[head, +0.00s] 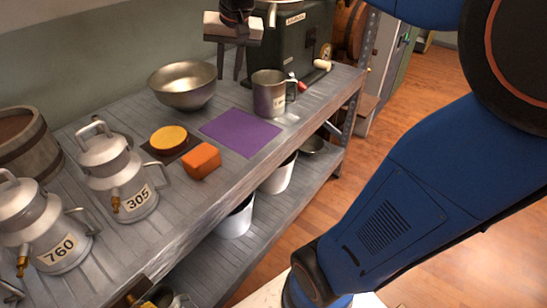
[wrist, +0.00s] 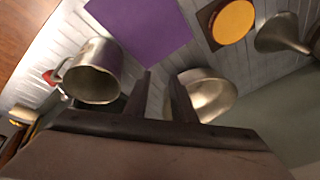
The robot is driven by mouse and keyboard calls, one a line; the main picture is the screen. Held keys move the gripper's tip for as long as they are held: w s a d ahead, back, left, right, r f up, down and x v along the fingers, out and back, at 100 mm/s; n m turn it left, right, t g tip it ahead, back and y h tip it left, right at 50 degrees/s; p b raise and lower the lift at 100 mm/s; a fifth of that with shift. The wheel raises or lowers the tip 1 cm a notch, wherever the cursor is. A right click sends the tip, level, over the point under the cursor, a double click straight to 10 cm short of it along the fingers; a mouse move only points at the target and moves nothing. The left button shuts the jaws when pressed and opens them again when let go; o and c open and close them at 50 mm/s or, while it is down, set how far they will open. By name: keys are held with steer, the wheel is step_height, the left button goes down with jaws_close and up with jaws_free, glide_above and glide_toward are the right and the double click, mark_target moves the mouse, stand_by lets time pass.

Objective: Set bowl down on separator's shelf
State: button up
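A round brass-grey metal bowl (head: 183,92) stands upright on the back of the grey bench. It also shows in the wrist view (wrist: 213,92), partly behind the right finger. My gripper (head: 229,70) hangs near the bowl's right side, fingers pointing down. In the wrist view my gripper (wrist: 159,78) has its two dark fingers apart with nothing between them. A dark green machine (head: 295,48) with a pale label and metal parts on top, likely the separator, stands at the bench's far end. I cannot make out its shelf clearly.
A metal mug (head: 269,98) and a purple mat (head: 240,131) lie right of the bowl. A yellow cheese (head: 169,138), an orange block (head: 201,161) and milk cans (head: 122,180) stand nearer. White buckets (head: 236,222) and another bowl (head: 313,145) are on the lower shelf.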

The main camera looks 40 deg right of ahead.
steer(key=s+f+n, duration=0.1)
steer(key=s+f, duration=0.3)
steer(key=s, duration=0.4)
steer(key=s+a+f+n, duration=0.1)
steer(key=s+f+n, duration=0.1)
steer(key=s+f, duration=0.3)
steer(key=s+f+n, duration=0.2)
steer(key=s+f, duration=0.3)
steer(key=s, duration=0.6)
steer(key=shift+a+t, duration=0.3)
steer(key=shift+t, duration=0.1)
